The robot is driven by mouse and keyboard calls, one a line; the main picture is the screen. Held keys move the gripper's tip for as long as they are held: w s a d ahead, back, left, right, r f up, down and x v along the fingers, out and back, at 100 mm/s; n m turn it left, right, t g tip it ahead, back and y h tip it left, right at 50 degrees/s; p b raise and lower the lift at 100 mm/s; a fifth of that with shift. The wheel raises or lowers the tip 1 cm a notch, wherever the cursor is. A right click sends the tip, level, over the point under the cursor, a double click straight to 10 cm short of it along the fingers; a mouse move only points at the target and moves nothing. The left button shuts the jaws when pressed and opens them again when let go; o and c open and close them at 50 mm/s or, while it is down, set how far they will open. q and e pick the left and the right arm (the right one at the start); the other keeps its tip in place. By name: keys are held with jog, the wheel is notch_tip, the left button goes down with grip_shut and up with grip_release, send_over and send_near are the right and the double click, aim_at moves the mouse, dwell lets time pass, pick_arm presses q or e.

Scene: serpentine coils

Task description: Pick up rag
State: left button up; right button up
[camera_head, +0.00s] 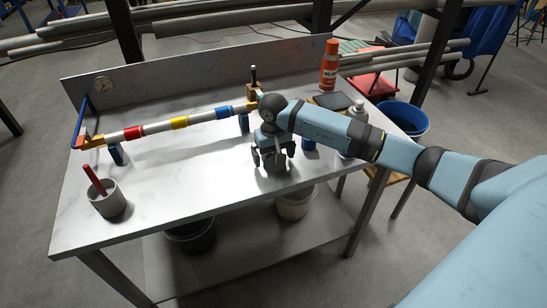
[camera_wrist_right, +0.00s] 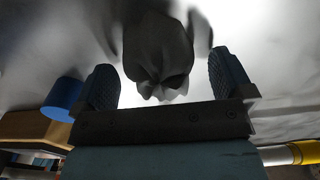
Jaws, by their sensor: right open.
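The rag (camera_wrist_right: 157,50) is a crumpled dark grey cloth standing up from the bench in the right wrist view. It lies between the two ribbed fingers of my right gripper (camera_wrist_right: 163,78), with a gap on each side. My left gripper is not in view.
The metal bench (camera_head: 190,180) carries a banded pipe (camera_head: 180,122) on blue supports and a grey cup (camera_head: 108,200) with a red stick. An orange spray can (camera_head: 329,66) stands at the back right. A blue bucket (camera_head: 404,120) is beyond the right edge.

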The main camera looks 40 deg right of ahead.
aim_at(273, 153)
jog(key=shift+f, duration=0.1)
jog(key=c, duration=1)
notch_tip(273, 153, up, 20)
jog(key=shift+r+b, duration=0.1)
jog(key=shift+b, duration=0.4)
jog(key=shift+o, duration=1)
jog(key=shift+c, duration=0.5)
